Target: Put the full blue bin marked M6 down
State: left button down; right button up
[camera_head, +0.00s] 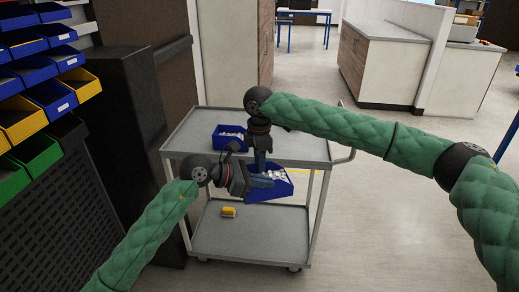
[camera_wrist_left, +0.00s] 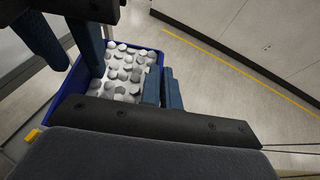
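A blue bin (camera_head: 272,188) full of pale pieces is at the front edge of the cart in the head view, with its label not readable. The left wrist view also shows this bin (camera_wrist_left: 122,73), its pieces loosely heaped. My left gripper (camera_head: 260,181) reaches its near side; in the left wrist view its two fingers (camera_wrist_left: 162,88) sit close together on either side of the bin wall. My right gripper (camera_head: 261,162) points down over the bin's far side; its fingers (camera_wrist_left: 66,42) look spread apart, one over the bin's corner. What lies under the bin is partly hidden.
A grey two-shelf cart (camera_head: 188,143) stands in front of me. A smaller-looking blue bin (camera_head: 229,138) with pale pieces is on its top shelf. A yellow item (camera_head: 228,211) lies on the lower shelf. A rack of coloured bins (camera_head: 40,95) stands left; floor is open right.

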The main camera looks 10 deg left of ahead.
jog(key=shift+f, duration=0.75)
grip_shut()
pick_arm(q)
jog(key=c, duration=1.6)
grip_release()
jog(key=shift+o, duration=0.2)
